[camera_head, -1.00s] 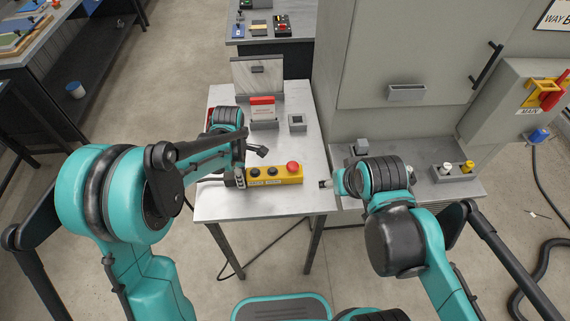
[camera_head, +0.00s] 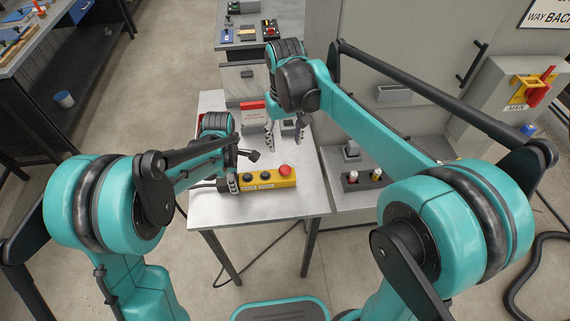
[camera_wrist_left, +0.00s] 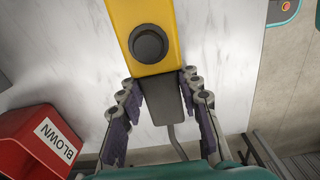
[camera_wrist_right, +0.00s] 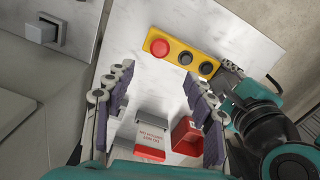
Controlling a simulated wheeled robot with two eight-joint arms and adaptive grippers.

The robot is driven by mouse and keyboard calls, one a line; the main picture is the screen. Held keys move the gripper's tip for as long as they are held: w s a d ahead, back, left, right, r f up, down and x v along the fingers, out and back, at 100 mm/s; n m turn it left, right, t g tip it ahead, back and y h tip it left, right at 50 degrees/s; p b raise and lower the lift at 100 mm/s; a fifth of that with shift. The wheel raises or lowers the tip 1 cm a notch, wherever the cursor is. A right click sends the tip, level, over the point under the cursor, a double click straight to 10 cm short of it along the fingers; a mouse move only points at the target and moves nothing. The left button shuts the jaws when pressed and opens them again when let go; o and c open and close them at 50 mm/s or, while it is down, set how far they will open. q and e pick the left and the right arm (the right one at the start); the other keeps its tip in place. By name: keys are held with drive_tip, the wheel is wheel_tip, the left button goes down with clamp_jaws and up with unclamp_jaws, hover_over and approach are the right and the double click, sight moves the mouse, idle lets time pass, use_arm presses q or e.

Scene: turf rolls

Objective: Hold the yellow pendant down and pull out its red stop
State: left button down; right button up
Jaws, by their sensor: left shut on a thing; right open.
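The yellow pendant (camera_head: 275,181) lies on the pale table with dark round buttons and a red mushroom stop (camera_head: 285,170) at its right end. The pendant (camera_wrist_right: 173,53) and red stop (camera_wrist_right: 160,47) also show in the right wrist view. My left gripper (camera_head: 234,183) is at the pendant's left end. In the left wrist view, the left gripper (camera_wrist_left: 167,88) has its fingers on either side of the dark grey end piece (camera_wrist_left: 168,103), shut on it. My right gripper (camera_wrist_right: 155,76) is open and empty, above the table behind the pendant, apart from the stop.
A red-and-white labelled holder (camera_wrist_right: 152,139) and a red bin (camera_wrist_right: 187,136) marked BLOWN (camera_wrist_left: 48,140) stand behind the pendant. The table in front of the pendant is clear.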

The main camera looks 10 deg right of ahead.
sight(285, 168)
wheel_tip(285, 168, down, 12)
drive_tip(key=shift+r, duration=0.25)
